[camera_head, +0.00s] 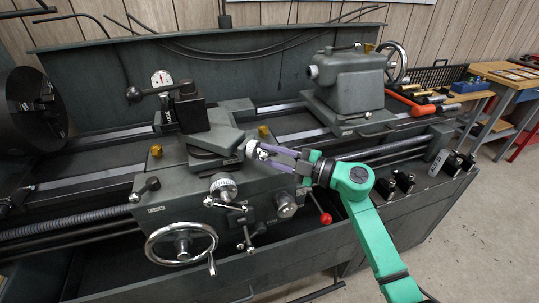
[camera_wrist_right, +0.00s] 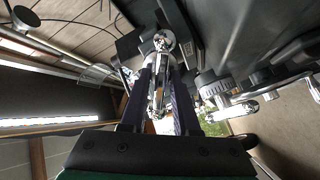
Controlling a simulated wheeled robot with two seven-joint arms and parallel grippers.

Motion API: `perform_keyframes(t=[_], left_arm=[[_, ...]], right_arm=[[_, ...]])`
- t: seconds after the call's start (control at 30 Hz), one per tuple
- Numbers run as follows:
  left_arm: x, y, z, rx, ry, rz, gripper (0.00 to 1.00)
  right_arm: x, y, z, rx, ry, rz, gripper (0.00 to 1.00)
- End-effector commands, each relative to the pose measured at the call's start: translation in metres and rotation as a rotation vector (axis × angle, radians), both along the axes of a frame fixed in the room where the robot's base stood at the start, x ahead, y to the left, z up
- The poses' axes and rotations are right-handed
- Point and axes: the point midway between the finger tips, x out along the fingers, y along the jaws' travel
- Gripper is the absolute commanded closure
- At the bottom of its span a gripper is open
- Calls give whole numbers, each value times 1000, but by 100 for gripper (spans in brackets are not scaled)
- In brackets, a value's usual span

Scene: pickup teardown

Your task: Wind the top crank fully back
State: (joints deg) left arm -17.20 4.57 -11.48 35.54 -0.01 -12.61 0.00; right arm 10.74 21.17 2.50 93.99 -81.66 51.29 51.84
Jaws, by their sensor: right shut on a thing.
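The top crank (camera_head: 253,149) is a small silver handle on the end of the compound slide (camera_head: 212,140), on top of the lathe carriage. My right gripper (camera_head: 268,155) reaches it from the right, its purple fingers shut on the crank. In the right wrist view the silver crank (camera_wrist_right: 160,43) shows at and between the ends of the two purple fingers (camera_wrist_right: 163,75). The fingers hide part of the crank, so its exact angle is hard to tell. My left gripper is not in view.
Below are the cross-slide dial and handle (camera_head: 223,187), a large handwheel (camera_head: 181,244) and a red-knobbed lever (camera_head: 325,218). The tailstock (camera_head: 348,82) stands behind right, the chuck (camera_head: 32,110) far left. Black tool holders (camera_head: 404,181) line the right front tray. Floor is free at right.

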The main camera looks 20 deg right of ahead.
Motion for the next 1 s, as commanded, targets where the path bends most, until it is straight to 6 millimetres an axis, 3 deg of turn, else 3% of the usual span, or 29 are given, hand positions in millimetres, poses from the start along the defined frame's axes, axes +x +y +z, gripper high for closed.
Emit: perform_keyframes(t=[0.47, 1.0], left_arm=[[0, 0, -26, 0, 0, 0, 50], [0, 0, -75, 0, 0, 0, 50]], right_arm=[[-1, 0, -7, -214, -237, 1, 100], [-1, 0, -11, -553, -624, 2, 100]])
